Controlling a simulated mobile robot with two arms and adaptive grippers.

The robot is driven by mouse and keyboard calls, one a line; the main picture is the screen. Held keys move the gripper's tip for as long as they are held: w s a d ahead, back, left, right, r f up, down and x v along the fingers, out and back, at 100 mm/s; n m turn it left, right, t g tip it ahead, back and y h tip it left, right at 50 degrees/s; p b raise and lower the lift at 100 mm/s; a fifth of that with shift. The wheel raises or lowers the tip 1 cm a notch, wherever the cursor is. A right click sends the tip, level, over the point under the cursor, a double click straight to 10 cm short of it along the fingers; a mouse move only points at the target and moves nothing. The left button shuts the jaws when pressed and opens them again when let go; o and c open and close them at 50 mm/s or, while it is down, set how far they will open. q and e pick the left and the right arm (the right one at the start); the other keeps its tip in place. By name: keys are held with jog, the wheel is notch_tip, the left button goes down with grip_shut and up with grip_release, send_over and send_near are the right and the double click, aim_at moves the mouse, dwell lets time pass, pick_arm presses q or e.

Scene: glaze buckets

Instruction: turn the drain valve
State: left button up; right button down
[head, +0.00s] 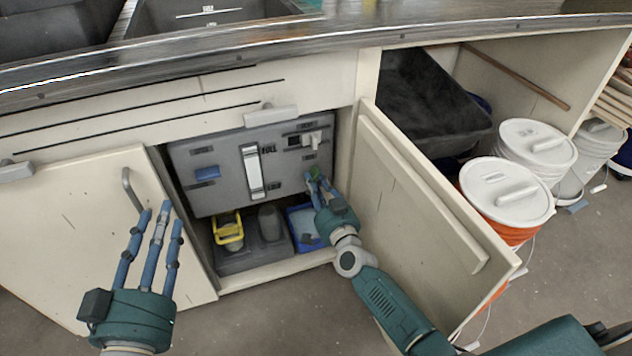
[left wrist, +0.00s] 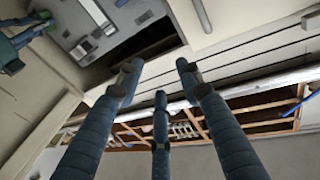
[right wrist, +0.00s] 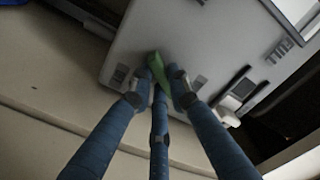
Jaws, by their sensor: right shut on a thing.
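A grey tank (head: 225,175) with a white level strip and a "FULL" mark fills the open cabinet under the counter. A green valve handle (head: 315,173) sits low on its right side. My right gripper (head: 316,182) reaches into the cabinet and is shut on the green handle. In the right wrist view the green handle (right wrist: 155,66) stands between the fingertips, against the tank face, and its lower part is partly hidden by the fingers. My left gripper (head: 159,215) is empty, its fingers spread, in front of the left cabinet door.
The right cabinet door (head: 410,190) stands open beside my right arm. The left door (head: 80,235) has a metal handle near my left fingers. A yellow-handled item (head: 228,232) and a blue bin (head: 303,225) sit below the tank. Lidded buckets (head: 506,190) stand at the right.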

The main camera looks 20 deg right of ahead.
pick_arm(q)
jog(key=s+r+t+h+b, duration=0.1)
jog(key=s+r+t, duration=0.1)
jog(key=r, duration=0.3)
jog(key=s+r+t+h+b, duration=0.1)
jog(key=s+r+t, duration=0.1)
jog(key=r+t, duration=0.2)
jog(key=shift+d+r, duration=0.2)
jog(key=shift+r, duration=1.1)
pick_arm(e)
jog(key=shift+a+f+m, duration=0.1)
jog(key=shift+m, duration=2.95)
jog(key=shift+a+f+m, duration=0.1)
jog(key=shift+m, duration=2.95)
jog(key=c, duration=1.6)
grip_release()
jog(key=shift+c, duration=0.2)
jog(key=shift+s, duration=0.15)
jog(key=s, duration=1.1)
jog(key=shift+s+d, duration=0.2)
jog(key=shift+s, duration=0.2)
